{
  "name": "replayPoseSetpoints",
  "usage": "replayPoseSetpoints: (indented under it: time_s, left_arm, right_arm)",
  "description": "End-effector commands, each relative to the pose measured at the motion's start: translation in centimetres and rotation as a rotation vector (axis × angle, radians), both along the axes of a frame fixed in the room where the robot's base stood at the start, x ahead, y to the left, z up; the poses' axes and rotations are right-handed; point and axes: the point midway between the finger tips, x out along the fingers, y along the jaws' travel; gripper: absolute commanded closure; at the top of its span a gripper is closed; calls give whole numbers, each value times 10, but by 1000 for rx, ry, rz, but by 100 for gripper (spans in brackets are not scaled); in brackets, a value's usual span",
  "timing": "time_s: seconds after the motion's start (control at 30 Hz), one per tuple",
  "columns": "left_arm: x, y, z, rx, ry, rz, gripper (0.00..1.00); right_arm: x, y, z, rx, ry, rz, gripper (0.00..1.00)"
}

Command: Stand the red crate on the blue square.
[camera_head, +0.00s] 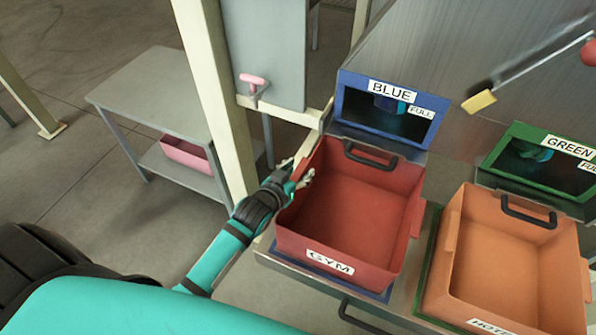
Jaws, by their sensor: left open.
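The red crate (350,215), open-topped and empty, has a white GYM label on its front wall and a black handle at its far side. It is upright over the blue square (372,293), whose edge shows along the crate's front. The crate hides most of the square, and I cannot tell whether its whole base lies inside it. My left gripper (303,176) is open at the crate's left wall, close to the rim. I cannot tell whether its fingers touch the wall. My right gripper is not in view.
An orange crate (510,265) stands to the right on a green square (427,275). Behind are a blue-framed opening marked BLUE (345,100) and a green-framed one marked GREEN (510,187). A pale post (222,110) stands left of the crate. A grey side table (160,90) holds a pink bin (188,157) below.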

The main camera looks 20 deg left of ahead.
Motion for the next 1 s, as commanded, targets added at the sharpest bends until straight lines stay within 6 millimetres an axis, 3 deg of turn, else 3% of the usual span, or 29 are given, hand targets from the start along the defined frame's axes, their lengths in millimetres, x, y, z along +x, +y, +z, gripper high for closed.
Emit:
replayPoseSetpoints:
  time_s: [0.23,0.5,0.7,1.0]
  left_arm:
    - [-17,2,6,0,2,0,53]
    - [-70,7,28,-1,2,0,53]
    - [-100,9,41,0,2,0,53]
    - [-110,11,47,0,-1,0,53]
  right_arm:
    - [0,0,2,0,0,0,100]
    - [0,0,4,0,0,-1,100]
    - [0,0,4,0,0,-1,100]
    - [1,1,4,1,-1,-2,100]
